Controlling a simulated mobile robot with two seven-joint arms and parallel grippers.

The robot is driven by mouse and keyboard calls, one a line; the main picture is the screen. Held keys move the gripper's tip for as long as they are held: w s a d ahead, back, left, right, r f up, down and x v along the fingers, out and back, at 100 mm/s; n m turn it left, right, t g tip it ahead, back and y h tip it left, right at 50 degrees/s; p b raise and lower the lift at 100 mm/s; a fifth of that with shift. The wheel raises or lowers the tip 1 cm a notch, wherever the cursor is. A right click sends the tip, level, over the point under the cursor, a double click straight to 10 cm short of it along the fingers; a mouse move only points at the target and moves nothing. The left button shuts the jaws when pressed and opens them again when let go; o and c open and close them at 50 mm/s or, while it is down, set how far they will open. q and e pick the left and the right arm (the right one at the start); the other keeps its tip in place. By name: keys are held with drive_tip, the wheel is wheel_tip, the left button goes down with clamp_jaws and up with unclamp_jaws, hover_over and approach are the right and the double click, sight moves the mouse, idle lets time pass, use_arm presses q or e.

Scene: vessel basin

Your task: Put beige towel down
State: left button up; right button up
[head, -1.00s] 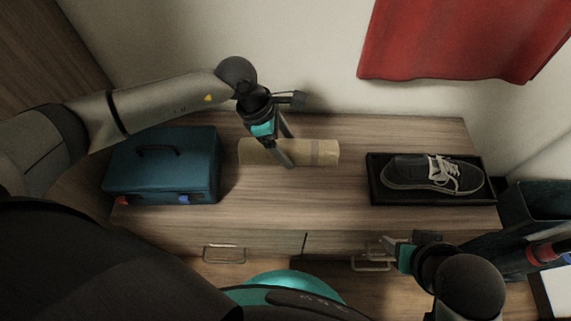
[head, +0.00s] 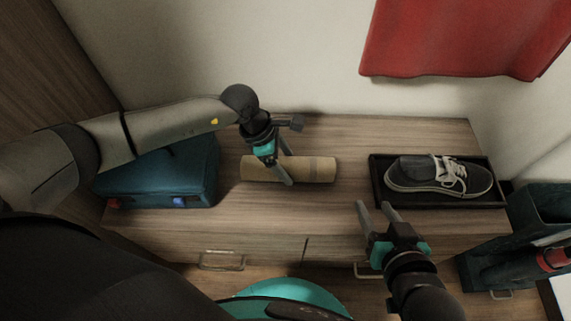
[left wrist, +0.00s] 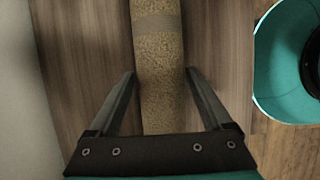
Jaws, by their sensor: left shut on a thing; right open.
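The beige towel (head: 318,169) is a rolled cylinder with a paler band near its right end. It lies lengthwise across the wooden dresser top, at the middle back, and appears to rest on it. My left gripper (head: 288,168) is over the towel from above, shut on it, one finger on each long side. The left wrist view also shows the towel (left wrist: 158,45) running between the two fingers. My right gripper (head: 375,207) is open and empty, above the front edge of the dresser top, left of the shoe tray.
A blue toolbox (head: 165,178) stands left of the towel, partly behind my left arm. A dark tray (head: 388,198) holding a sneaker (head: 438,178) is on the right. A red cloth (head: 460,40) hangs on the back wall. The dresser top (head: 300,210) is clear in front of the towel.

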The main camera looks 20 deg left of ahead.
use_arm(q)
drive_tip(key=shift+f, duration=0.3)
use_arm(e)
drive_tip(key=shift+w+a+r, duration=0.1)
drive_tip(key=shift+a, duration=0.2)
use_arm(q)
drive_tip(key=shift+f, duration=0.1)
use_arm(e)
drive_tip(key=shift+t+y, duration=0.3)
use_arm(q)
drive_tip(key=o, duration=1.2)
drive_tip(key=shift+o, duration=0.2)
use_arm(e)
drive_tip(key=shift+a, duration=0.1)
